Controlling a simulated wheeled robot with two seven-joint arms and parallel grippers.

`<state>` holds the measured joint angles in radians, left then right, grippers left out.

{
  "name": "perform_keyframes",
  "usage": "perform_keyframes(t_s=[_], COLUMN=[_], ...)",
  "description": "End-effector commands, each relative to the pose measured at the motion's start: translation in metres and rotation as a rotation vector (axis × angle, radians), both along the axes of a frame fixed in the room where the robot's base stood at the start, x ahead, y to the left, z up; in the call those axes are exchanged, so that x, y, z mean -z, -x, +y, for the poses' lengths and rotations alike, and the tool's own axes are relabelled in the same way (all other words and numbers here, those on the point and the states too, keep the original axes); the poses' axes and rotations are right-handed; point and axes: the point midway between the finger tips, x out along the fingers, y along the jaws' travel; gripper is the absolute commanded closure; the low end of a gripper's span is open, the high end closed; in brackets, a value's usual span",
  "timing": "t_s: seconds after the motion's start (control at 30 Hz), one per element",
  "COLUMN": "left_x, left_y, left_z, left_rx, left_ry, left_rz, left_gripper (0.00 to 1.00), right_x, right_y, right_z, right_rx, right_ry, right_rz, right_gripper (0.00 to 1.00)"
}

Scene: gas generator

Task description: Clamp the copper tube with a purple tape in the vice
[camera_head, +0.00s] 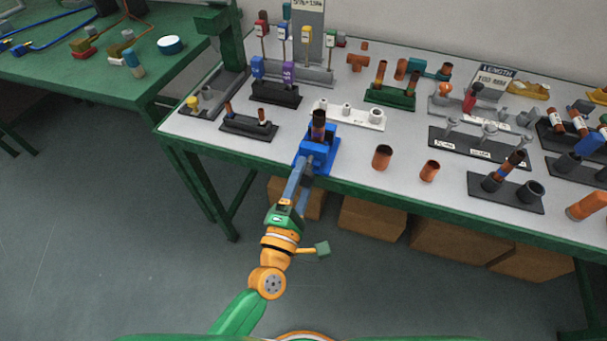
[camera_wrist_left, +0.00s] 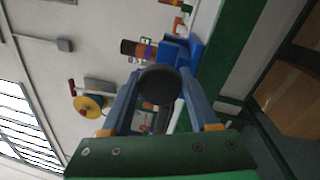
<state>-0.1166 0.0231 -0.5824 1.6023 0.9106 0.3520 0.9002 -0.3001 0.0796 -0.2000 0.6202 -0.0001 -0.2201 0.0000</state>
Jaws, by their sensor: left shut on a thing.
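The copper tube with a dark purple-blue tape band (camera_head: 318,127) stands upright in the blue vice (camera_head: 330,160) at the table's front edge. Both also show in the left wrist view, the tube (camera_wrist_left: 138,48) jutting left from the vice (camera_wrist_left: 186,52). Whether the vice jaws press on the tube cannot be told. My left gripper (camera_head: 307,172) reaches the near side of the vice. In the left wrist view its fingers (camera_wrist_left: 160,95) are shut on a dark round knob (camera_wrist_left: 160,84) at the front of the vice. My right gripper is not in view.
Two loose copper pieces (camera_head: 382,157) (camera_head: 429,171) stand right of the vice. A white stand (camera_head: 371,119) and a black rack (camera_head: 262,132) are close behind and left. Several cardboard boxes (camera_head: 372,218) lie under the table. The floor at left is clear.

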Motion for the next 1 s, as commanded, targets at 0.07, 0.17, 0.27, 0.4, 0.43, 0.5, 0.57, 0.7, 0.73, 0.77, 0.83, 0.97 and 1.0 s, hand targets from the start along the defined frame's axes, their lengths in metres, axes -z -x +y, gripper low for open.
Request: perform_keyframes(t_s=[0.07,0.17,0.27,0.4,0.43,0.5,0.57,0.7,0.73,0.77,0.83,0.97,1.0], left_x=[-0.002,-0.001,-0.001,-0.001,-0.001,-0.001,-0.001,-0.001,-0.002,-0.002,-0.001,-0.001,-0.001], left_y=[0.000,0.000,0.000,0.000,0.000,0.000,0.000,0.000,0.000,0.000,0.000,0.000,0.000], left_z=[0.000,0.000,0.000,0.000,0.000,0.000,0.001,0.001,0.001,0.001,0.001,0.001,0.001], left_rx=[0.000,0.000,0.000,0.001,0.001,0.000,0.000,0.000,0.000,0.000,0.000,0.000,0.001], left_ry=[-0.067,-0.157,-0.246,-0.372,-0.401,-0.464,-0.517,-0.643,-0.672,-0.697,-0.760,-0.878,-0.915], left_rz=[-0.022,-0.051,-0.080,-0.121,-0.131,-0.151,-0.169,-0.209,-0.219,-0.227,-0.247,-0.286,-0.297], left_gripper=[0.94,0.94,0.94,0.94,0.94,0.94,0.94,0.94,0.94,0.94,0.94,0.94,0.94], right_x=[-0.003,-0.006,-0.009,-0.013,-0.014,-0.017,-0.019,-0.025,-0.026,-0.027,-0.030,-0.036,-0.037], right_y=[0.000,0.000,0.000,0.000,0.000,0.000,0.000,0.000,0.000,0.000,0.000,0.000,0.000], right_z=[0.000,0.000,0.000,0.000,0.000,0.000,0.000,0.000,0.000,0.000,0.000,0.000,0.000], right_rx=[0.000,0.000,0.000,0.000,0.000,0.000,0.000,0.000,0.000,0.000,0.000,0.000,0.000], right_ry=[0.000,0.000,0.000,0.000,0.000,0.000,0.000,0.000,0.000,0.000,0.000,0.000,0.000], right_rz=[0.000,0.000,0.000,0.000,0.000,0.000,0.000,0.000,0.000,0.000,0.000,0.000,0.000], right_gripper=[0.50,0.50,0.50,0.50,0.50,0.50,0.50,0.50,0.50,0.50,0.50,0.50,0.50])
